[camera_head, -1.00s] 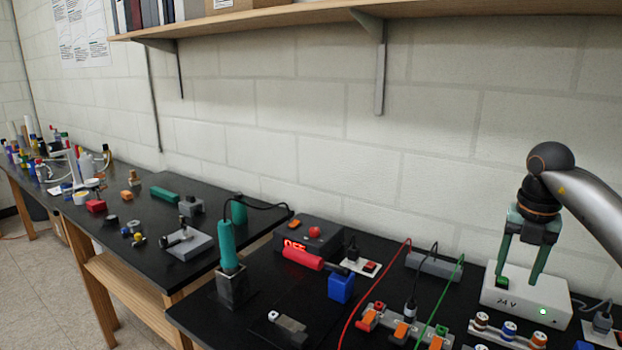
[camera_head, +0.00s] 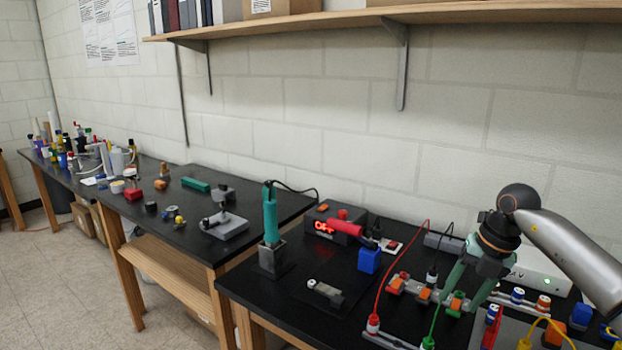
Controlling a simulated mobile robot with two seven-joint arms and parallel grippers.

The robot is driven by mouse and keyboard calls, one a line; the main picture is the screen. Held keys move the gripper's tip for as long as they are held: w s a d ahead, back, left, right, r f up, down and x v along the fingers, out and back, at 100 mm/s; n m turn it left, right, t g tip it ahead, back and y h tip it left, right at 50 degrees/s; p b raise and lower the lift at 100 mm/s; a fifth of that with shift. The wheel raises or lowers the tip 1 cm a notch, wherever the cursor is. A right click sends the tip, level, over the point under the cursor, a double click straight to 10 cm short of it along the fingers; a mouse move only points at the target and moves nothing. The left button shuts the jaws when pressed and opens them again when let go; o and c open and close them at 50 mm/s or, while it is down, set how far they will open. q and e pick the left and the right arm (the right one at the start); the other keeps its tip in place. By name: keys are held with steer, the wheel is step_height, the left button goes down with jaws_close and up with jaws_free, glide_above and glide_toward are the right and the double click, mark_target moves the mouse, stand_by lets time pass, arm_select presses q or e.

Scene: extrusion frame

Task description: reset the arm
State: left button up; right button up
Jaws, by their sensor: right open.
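My right gripper (camera_head: 467,302) has green fingers and points down over the right part of the black bench. Its arm comes in from the right. The fingers are apart with nothing seen between them. They are in front of the white power box (camera_head: 538,273) and near the grey terminal strip with orange levers (camera_head: 424,294). Whether the fingertips touch the strip cannot be told. My left gripper is not in view.
A soldering iron with a teal handle (camera_head: 270,215) stands in its holder. A station reading OFF (camera_head: 335,228), a blue block (camera_head: 369,260) and red (camera_head: 382,270) and green wires are close by. A wooden shelf (camera_head: 400,20) runs along the wall above.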

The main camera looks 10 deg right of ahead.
steer(key=s+a+f+m+t+y, duration=0.2)
steer(key=a+y, duration=0.3)
steer(key=a, duration=0.5)
steer(key=s+a+f+m+t+y, duration=0.1)
steer(key=s+a+f+t+y, duration=0.3)
steer(key=a, duration=0.6)
steer(key=a+f+m+y, duration=0.1)
steer(key=a+m+y, duration=0.1)
steer(key=a+y, duration=0.6)
steer(key=s+d+f+m+t+h, duration=0.3)
steer(key=f+m+t+h, duration=0.1)
steer(key=f+m+h, duration=0.4)
steer(key=s+d+f+m+t+h, duration=0.3)
steer(key=f+m+t+h, duration=0.15)
steer(key=m, duration=0.55)
steer(key=s+d+f+m+g+h, duration=0.2)
steer(key=s+f+m+g, duration=0.1)
steer(key=s+f, duration=0.3)
steer(key=s+d+f+m+g+h, duration=0.2)
steer(key=s+f+g, duration=0.2)
steer(key=s+f, duration=0.2)
steer(key=s, duration=0.2)
steer(key=shift+s+d+f+m, duration=0.2)
steer(key=shift+s+f+m, duration=0.15)
steer(key=shift+m, duration=0.05)
steer(key=shift+t+h, duration=0.25)
steer(key=shift+c, duration=0.8)
steer(key=shift+d, duration=0.15)
